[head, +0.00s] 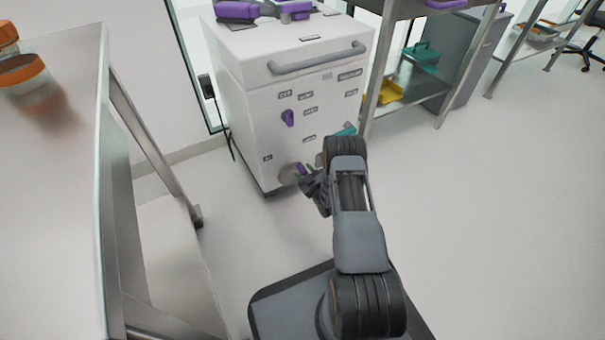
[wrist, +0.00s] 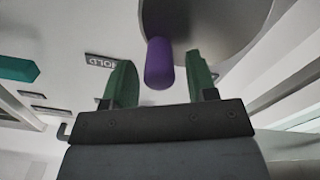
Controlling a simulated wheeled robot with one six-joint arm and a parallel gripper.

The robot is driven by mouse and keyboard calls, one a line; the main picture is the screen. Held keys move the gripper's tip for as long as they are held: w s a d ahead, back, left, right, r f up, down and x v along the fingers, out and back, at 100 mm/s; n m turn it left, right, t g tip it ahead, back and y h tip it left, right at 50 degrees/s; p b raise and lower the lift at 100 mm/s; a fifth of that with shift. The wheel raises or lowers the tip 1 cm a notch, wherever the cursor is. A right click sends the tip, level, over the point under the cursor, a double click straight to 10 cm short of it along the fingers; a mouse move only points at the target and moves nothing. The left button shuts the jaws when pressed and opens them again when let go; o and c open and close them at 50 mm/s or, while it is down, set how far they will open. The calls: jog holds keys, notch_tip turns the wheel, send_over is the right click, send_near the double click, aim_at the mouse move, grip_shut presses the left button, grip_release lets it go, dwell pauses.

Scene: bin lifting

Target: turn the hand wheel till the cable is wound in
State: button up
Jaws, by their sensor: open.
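The hand wheel (head: 288,176) is a grey disc low on the front of a white cabinet (head: 250,125); my gripper partly covers it in the head view. In the wrist view the wheel (wrist: 215,22) fills the upper middle, with its purple handle (wrist: 159,63) sticking out toward me. My gripper (head: 307,174) is open at the wheel. Its green fingertips stand on either side of the handle, with a gap visible on both sides. A dark cord (head: 231,140) hangs at the cabinet's left side; I cannot tell whether it is the cable.
The cabinet front also has a purple knob (head: 288,118), a teal part (head: 345,131), labels and a grey bar handle (head: 318,58). A steel table (head: 85,110) stands at left, and a shelf rack (head: 415,85) behind right. The floor at right is clear.

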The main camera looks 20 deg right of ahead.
jog(key=shift+w+a, duration=0.1)
jog(key=shift+w, duration=0.65)
jog(key=shift+c, duration=0.5)
jog(key=c, duration=0.8)
jog(key=shift+f+m, duration=0.1)
jog(key=shift+m, duration=0.2)
